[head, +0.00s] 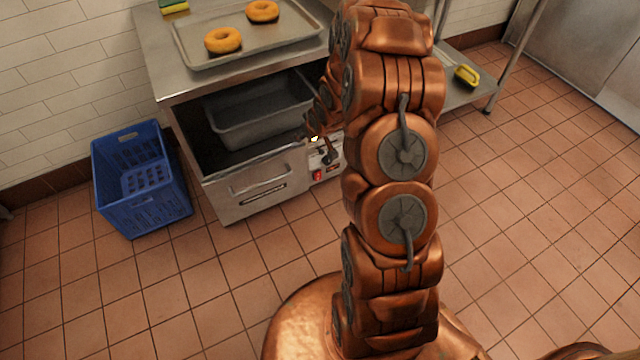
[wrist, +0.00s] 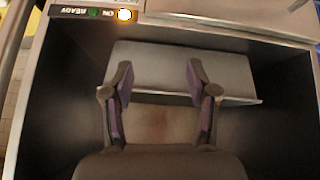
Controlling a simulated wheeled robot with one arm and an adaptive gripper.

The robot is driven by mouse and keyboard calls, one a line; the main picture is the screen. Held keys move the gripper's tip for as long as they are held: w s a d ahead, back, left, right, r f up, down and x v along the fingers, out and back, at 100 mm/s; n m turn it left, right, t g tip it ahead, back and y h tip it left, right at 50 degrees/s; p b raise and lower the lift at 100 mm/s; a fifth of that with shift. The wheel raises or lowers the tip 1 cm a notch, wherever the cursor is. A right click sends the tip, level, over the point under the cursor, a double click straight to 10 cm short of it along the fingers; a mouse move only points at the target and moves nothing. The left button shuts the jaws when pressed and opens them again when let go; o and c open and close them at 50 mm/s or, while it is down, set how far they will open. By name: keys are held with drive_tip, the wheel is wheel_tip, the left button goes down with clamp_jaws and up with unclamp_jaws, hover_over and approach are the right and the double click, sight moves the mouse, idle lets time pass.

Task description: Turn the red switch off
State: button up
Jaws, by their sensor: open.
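The red switch does not show there. My gripper (wrist: 158,78) is open and empty, its two fingers apart. In the head view I cannot make out its fingers near the kettle front.
A grey metal pan (head: 258,118) sits in the open bay under the counter. A tray (head: 208,50) with two bagels (head: 223,40) lies on top. A blue crate (head: 140,180) stands on the floor at left. The tiled floor at right is clear.

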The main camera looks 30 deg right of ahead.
drive_tip(key=w+d+f+t+b, duration=0.1)
drive_tip(key=d+f+b, duration=0.15)
drive_tip(key=f, duration=0.65)
drive_tip(key=w+d+f+t+b, duration=0.15)
drive_tip(key=f+b, duration=0.25)
drive_tip(key=f, duration=0.4)
drive_tip(key=m+t+b, duration=0.2)
drive_tip(key=t+b, duration=0.2)
drive_tip(key=b, duration=0.3)
approach(318, 175)
drive_tip(key=b+x, duration=0.2)
drive_tip(key=x, duration=0.4)
drive_tip(key=shift+w+b, duration=0.25)
drive_tip(key=shift+b, duration=0.15)
drive_tip(key=shift+w+f+g, duration=0.15)
drive_tip(key=shift+w+g, duration=0.1)
drive_tip(key=shift+w, duration=0.45)
drive_tip(key=c, duration=1)
drive_tip(key=o, duration=1)
